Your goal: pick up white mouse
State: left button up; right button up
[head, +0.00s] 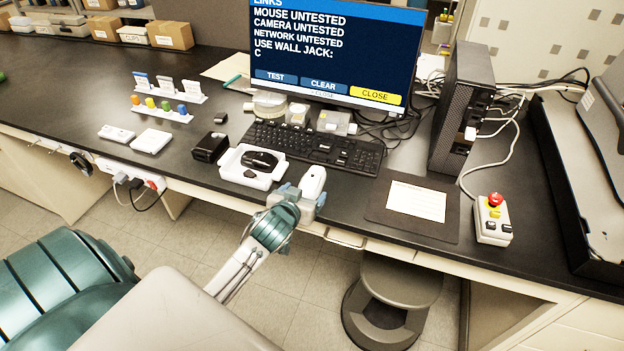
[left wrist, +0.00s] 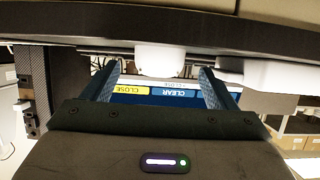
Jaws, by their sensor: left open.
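The white mouse (head: 313,179) lies near the front edge of the black bench, just right of a white tray (head: 243,177) that holds a black mouse (head: 260,160). My left gripper (head: 302,194) is open at the bench edge, at the near end of the white mouse. In the left wrist view, which is upside down, the white mouse (left wrist: 166,58) shows beyond and between the two blue fingers of the left gripper (left wrist: 158,72). I cannot tell whether the fingers touch it. The white tray (left wrist: 275,76) also shows there, beside one finger. My right gripper is not in view.
A keyboard (head: 315,148) lies behind the mouse, below the monitor (head: 335,50). A black box (head: 210,147) stands left of the tray. A dark mat with a paper (head: 416,201) lies to the right, then a box with a red button (head: 493,222). A stool (head: 390,300) stands below.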

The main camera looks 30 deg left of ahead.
aim_at(307, 191)
pick_arm(q)
jog(key=shift+p+x, duration=0.3)
jog(key=shift+x, duration=1.25)
jog(key=shift+c, duration=0.2)
jog(key=c, duration=1.1)
